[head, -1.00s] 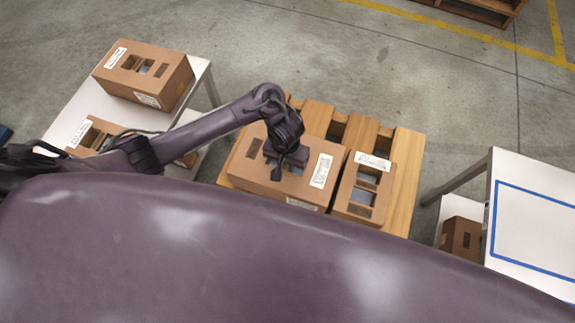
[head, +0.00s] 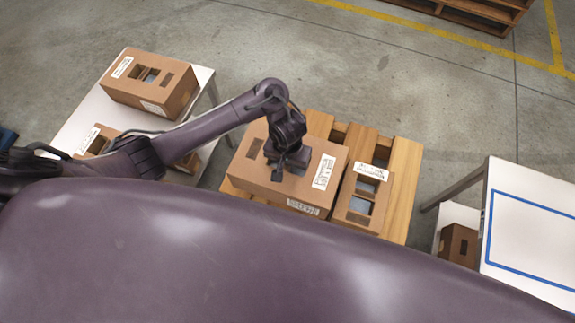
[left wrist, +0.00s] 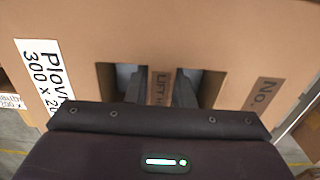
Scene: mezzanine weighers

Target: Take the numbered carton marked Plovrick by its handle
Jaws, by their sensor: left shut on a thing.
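The carton marked Plovrick (head: 257,163) is a brown box with white labels on the wooden pallet in the head view. In the left wrist view the carton (left wrist: 200,30) fills the top, with a "Plov…" label at left and a "No." patch at right. Its handle (left wrist: 161,84) is a strip marked "LIFT H…" between two cut-out holes. My left gripper (head: 287,168) is over the carton's top. In the left wrist view the left gripper's fingers (left wrist: 161,92) go into the two holes, one on each side of the handle, and are shut on it. My right gripper is not in view.
A smaller carton (head: 350,206) stands close on the right on the same pallet (head: 403,175). Two more cartons are on a white table (head: 92,108) at left. A blue-outlined white table (head: 535,225) is at right, with a carton (head: 457,245) below its top.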

